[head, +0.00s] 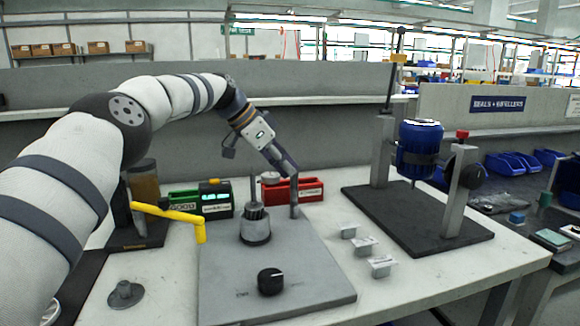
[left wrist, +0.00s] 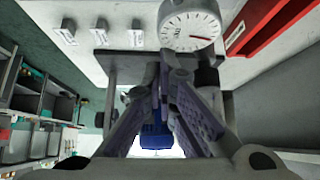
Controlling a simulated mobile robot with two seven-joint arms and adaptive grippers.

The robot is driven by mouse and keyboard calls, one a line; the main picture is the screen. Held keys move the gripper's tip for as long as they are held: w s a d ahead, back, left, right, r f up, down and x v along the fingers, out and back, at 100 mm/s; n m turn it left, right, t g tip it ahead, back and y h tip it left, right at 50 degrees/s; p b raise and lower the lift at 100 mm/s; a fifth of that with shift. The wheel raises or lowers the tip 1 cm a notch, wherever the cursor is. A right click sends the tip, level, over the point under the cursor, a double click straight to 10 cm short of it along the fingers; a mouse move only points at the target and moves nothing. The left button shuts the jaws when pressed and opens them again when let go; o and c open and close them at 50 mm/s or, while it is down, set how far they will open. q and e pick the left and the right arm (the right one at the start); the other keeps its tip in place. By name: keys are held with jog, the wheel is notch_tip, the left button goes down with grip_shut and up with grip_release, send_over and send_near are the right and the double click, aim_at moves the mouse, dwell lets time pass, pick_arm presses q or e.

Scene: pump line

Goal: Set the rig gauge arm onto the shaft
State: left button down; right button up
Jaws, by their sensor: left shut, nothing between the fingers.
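The rig is a grey plate (head: 320,262) on the white bench. It carries a dark ribbed cylinder (head: 255,228) with a thin upright shaft (head: 253,190), a thin grey post (head: 294,200) and a black knob (head: 270,281). A white-faced dial gauge (left wrist: 190,25) shows at the top of the left wrist view; in the head view its pale disc (head: 270,178) sits by the red bin, left of the post. The arm joining gauge and post is mostly hidden. My left gripper (head: 292,170) is shut and empty, pointing down just above the post top. My right gripper is out of view.
A red bin (head: 310,190) and a green bin (head: 184,202) stand behind the plate. A yellow bent handle (head: 170,214) is at left. Several small white blocks (head: 364,245) lie at right, before a black stand with a blue motor (head: 418,145). A grey flanged part (head: 125,293) lies front left.

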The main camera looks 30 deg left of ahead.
pick_arm(q)
jog(key=shift+s+a, duration=0.1)
jog(key=shift+a, duration=0.2)
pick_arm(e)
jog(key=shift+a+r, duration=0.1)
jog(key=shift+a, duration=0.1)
pick_arm(q)
jog(key=shift+a, duration=0.2)
